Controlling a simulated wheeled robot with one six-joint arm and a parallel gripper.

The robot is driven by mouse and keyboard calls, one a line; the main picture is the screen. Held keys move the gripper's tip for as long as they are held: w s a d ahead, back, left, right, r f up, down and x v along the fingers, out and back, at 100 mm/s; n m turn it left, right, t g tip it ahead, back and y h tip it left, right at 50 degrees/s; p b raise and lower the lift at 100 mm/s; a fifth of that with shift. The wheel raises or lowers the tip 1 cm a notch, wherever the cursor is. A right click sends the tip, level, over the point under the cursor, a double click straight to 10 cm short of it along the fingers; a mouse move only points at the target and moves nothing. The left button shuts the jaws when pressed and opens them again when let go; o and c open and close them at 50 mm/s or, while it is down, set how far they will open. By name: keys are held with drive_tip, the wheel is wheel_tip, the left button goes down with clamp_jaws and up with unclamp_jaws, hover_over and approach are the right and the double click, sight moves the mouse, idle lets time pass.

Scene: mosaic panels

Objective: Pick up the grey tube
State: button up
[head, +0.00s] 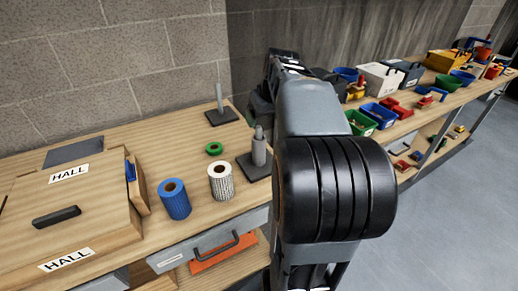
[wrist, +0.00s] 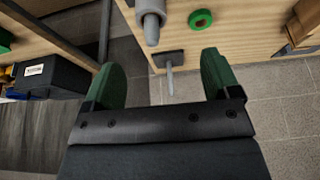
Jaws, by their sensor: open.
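The grey tube (head: 259,150) stands upright around a post on a dark square base near the bench's front edge, and the post's tip shows above it. In the wrist view the tube (wrist: 151,14) is at the top edge, cut off by the frame, beyond my fingertips. My gripper (wrist: 159,62) is open and empty, with green fingers spread apart. The tube is not between the fingers. A second post stand (head: 220,112), bare, is farther back; in the wrist view it shows between the fingertips (wrist: 169,69). My arm hides the gripper in the head view.
A green ring (head: 214,148), a white patterned roll (head: 221,181) and a blue roll (head: 174,198) stand left of the tube. A wooden box marked HALL (head: 70,215) fills the left. A drawer (head: 215,250) is below. Bins (head: 380,112) line another bench at right. A wall stands behind.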

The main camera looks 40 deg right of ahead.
sight(261, 133)
drive_tip(key=x, duration=0.2)
drive_tip(key=d+x, duration=0.1)
drive_tip(key=x, duration=0.4)
drive_tip(key=shift+w+d, duration=0.15)
drive_tip(key=shift+d, duration=0.15)
drive_tip(key=shift+p+x, duration=0.7)
drive_tip(key=shift+x, duration=2.3)
drive_tip(key=shift+r, duration=0.1)
drive_tip(key=c, duration=1.2)
drive_tip(key=shift+w, duration=0.1)
drive_tip(key=shift+c, duration=0.2)
